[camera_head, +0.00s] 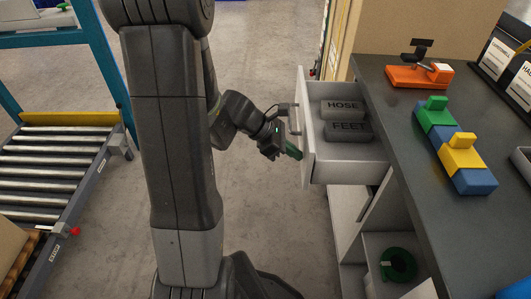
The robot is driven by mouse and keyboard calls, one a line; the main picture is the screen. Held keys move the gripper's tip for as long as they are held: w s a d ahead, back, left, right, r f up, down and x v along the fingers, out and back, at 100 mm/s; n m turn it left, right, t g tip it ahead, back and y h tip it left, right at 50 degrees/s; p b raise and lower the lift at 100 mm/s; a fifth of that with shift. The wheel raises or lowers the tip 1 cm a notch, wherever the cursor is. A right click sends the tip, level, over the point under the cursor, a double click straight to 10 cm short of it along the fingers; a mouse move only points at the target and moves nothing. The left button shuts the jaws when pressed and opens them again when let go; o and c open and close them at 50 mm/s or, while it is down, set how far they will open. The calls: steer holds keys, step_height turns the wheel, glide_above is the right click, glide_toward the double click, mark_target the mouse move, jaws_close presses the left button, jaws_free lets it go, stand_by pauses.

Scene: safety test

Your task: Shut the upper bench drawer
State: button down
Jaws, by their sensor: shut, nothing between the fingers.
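The upper bench drawer (345,173) is white and stands pulled out to the left from under the dark benchtop. Two grey blocks lie in it, labelled HOSE (342,109) and FEET (349,132). A dark handle (291,118) is on its front panel (307,131). My gripper (292,149) is shut and empty. Its greenish fingertips are at the drawer front, just below the handle. I cannot tell whether they touch the panel.
The benchtop (400,125) holds an orange fixture (419,76) and green, blue and yellow blocks (457,150). An open shelf below holds a green coil (397,265). A roller conveyor (45,170) stands at left.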

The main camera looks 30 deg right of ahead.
steer(key=s+d, duration=0.3)
steer(key=d, duration=0.2)
steer(key=s+d+b, duration=0.1)
steer(key=s+d, duration=0.3)
steer(key=d, duration=0.2)
steer(key=s+d, duration=0.3)
steer(key=d, duration=0.3)
steer(key=shift+s+b, duration=0.2)
steer(key=shift+b, duration=0.2)
steer(key=shift+d+r, duration=0.1)
steer(key=shift+r, duration=0.1)
steer(key=shift+w, duration=0.1)
